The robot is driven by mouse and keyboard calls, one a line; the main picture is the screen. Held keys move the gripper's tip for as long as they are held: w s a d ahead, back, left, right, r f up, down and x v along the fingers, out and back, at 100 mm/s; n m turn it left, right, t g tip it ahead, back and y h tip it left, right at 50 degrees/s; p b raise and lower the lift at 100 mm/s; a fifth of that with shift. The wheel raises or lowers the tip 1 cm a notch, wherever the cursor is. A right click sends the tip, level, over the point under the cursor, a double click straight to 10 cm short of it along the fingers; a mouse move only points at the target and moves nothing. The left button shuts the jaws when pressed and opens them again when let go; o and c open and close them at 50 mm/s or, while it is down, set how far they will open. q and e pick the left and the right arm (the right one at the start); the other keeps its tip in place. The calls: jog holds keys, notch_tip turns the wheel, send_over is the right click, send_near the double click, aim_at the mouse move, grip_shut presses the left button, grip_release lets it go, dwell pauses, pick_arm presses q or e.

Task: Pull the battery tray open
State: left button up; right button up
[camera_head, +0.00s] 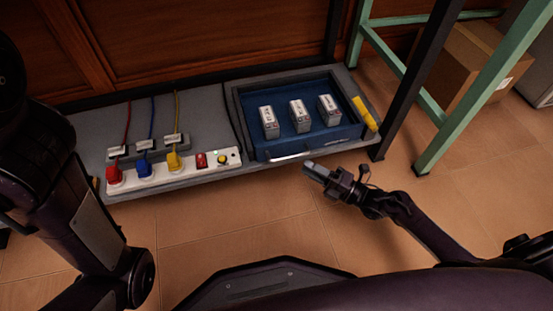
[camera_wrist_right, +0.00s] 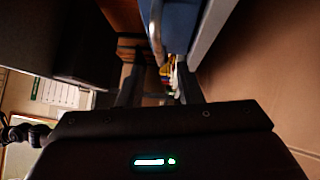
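The blue battery tray (camera_head: 274,146) sits in a dark grey frame on the low bench, with three white-grey batteries standing in it. A pale bar handle (camera_head: 290,156) runs along its front edge. The tray looks pushed into its frame. My right gripper (camera_head: 308,167) is just in front of and below the handle's right end. In the right wrist view its fingers (camera_wrist_right: 158,86) are apart with nothing clearly held, and a blue surface, likely the tray (camera_wrist_right: 180,25), lies ahead. Contact with the handle cannot be told. My left arm shows at the left; its gripper is out of view.
A white power strip (camera_head: 191,162) with red, blue and yellow plugs lies left of the tray. A yellow object (camera_head: 364,113) is at its right. A dark post (camera_head: 412,88) and green stand (camera_head: 465,95) rise at the right. The floor (camera_head: 210,220) in front is clear.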

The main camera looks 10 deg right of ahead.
aim_at(289, 156)
jog(key=b+x, duration=0.2)
jog(key=x, duration=0.4)
jog(key=shift+w+a+b, duration=0.25)
jog(key=shift+w+b, duration=0.05)
jog(key=shift+b, duration=0.1)
jog(key=shift+w+a+r, duration=0.2)
jog(key=shift+a, duration=0.05)
grip_shut()
